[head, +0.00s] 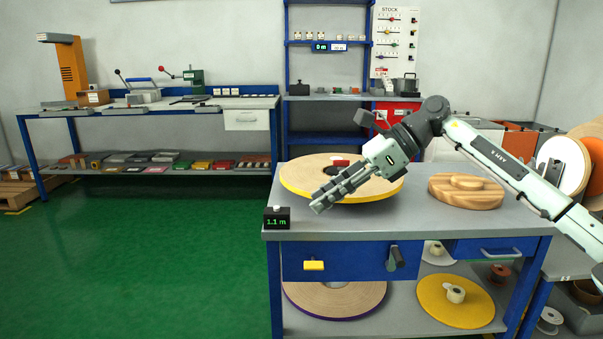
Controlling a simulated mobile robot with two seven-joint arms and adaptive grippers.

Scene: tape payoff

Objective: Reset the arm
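My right arm comes in from the right, and its gripper (322,200) hangs over the near left part of the grey bench top (420,219). Its fingers point down and left, in front of a large tape roll (303,181) with a yellow rim that lies flat on the bench. The fingers look close together, but the side-on angle does not show whether they are shut. No held object shows at the fingertips. A small red piece (340,162) shows at the roll's middle, which my gripper partly hides. My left gripper is out of view.
A black display (277,218) reading 1.1 m stands at the bench's left corner. A round wooden piece (466,191) lies at right. The blue front has a yellow handle (314,265) and a dark lever (396,258). The green floor (160,240) at left is clear.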

